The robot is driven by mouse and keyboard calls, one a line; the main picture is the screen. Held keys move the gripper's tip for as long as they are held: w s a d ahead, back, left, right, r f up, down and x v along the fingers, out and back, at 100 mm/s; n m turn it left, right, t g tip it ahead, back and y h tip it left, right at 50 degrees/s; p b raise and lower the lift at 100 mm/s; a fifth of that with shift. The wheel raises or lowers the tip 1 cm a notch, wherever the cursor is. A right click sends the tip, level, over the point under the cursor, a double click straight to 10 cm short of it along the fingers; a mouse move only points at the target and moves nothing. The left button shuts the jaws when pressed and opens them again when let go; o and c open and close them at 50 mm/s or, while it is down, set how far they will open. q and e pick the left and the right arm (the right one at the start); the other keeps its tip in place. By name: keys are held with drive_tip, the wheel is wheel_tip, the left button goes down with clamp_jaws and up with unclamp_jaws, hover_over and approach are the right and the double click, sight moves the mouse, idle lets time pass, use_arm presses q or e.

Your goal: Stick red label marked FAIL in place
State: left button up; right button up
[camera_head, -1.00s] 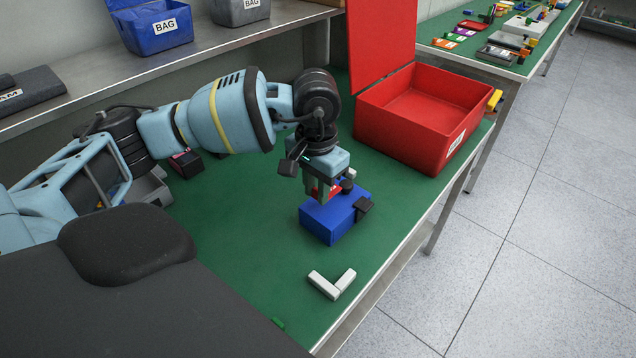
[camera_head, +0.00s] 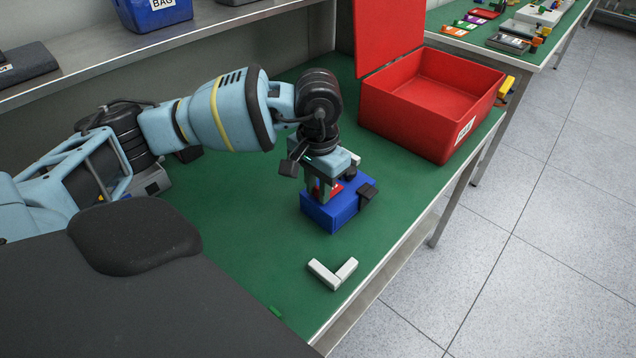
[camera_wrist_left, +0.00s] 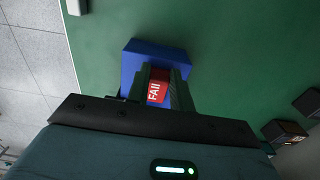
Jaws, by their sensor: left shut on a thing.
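My left gripper (camera_head: 323,190) points down at the top of a blue block (camera_head: 346,207) on the green table. It is shut on the red label marked FAIL, which shows between the fingers in the left wrist view (camera_wrist_left: 155,92). In the head view a red piece of the label (camera_head: 335,189) shows beside the fingers. The label is at the block's top face; whether it touches the face is hard to tell. A black part (camera_head: 368,191) sticks out at the block's right side. My right gripper is not in view.
A white L-shaped bracket (camera_head: 332,272) lies in front of the block near the table's edge. A red open box (camera_head: 410,126) with its lid up stands behind to the right. A shelf with a blue BAG bin (camera_head: 152,13) runs along the back. The green table (camera_head: 240,225) is clear left of the block.

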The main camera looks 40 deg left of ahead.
use_arm(q)
drive_tip(key=shift+f, duration=0.1)
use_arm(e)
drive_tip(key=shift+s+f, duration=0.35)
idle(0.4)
use_arm(q)
drive_tip(key=o, duration=1)
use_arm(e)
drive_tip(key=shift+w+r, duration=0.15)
use_arm(q)
drive_tip(key=shift+o, duration=0.2)
wheel_tip(320, 180, up, 8)
idle(0.3)
wheel_tip(320, 180, up, 7)
drive_tip(key=p, duration=0.3)
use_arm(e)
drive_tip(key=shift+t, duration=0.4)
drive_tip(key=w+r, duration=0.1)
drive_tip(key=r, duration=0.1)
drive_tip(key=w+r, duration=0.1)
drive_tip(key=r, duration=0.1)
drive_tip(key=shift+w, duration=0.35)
